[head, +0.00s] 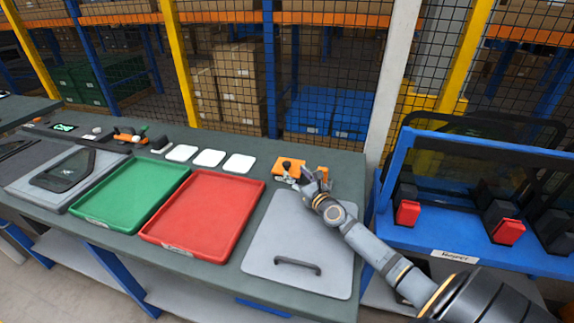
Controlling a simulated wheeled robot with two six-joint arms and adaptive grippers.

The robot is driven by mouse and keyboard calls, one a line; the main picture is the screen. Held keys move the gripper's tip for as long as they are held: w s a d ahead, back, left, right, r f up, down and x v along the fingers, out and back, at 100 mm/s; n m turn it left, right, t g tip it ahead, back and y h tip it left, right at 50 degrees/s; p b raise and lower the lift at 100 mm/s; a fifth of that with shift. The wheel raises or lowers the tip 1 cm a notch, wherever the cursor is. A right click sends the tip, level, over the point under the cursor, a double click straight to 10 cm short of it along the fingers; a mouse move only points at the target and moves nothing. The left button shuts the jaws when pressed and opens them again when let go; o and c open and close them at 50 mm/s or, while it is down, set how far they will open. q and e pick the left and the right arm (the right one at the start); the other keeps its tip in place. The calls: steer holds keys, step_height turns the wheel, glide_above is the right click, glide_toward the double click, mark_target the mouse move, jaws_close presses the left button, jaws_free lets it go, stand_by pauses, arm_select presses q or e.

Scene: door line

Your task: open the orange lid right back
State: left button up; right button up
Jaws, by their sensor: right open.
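A small orange part (287,168) with a dark knob on it sits at the back right of the bench, and it looks like the orange lid. It is too small to tell how far it is open. My right gripper (310,178) is right beside it, on its right side, with its arm reaching in from the lower right. The jaws are open, and I cannot tell if they touch the orange part. Another orange bit (323,171) shows behind the gripper, partly hidden. My left gripper is not in view.
A grey panel with a dark handle (283,262) lies on the bench under my right arm. A red tray (203,213) and a green tray (133,190) lie left of it. White cards (209,158) lie behind the trays. A blue frame (460,250) with red blocks stands at right.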

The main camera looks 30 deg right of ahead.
mark_target(288, 164)
steer(key=w, duration=0.4)
steer(key=w+b, duration=0.1)
steer(key=w, duration=0.1)
steer(key=shift+w+d+f, duration=0.2)
steer(key=shift+w+d, duration=0.05)
steer(key=shift+d, duration=0.05)
steer(key=shift+w+r, duration=0.1)
steer(key=shift+w, duration=0.2)
jaws_close()
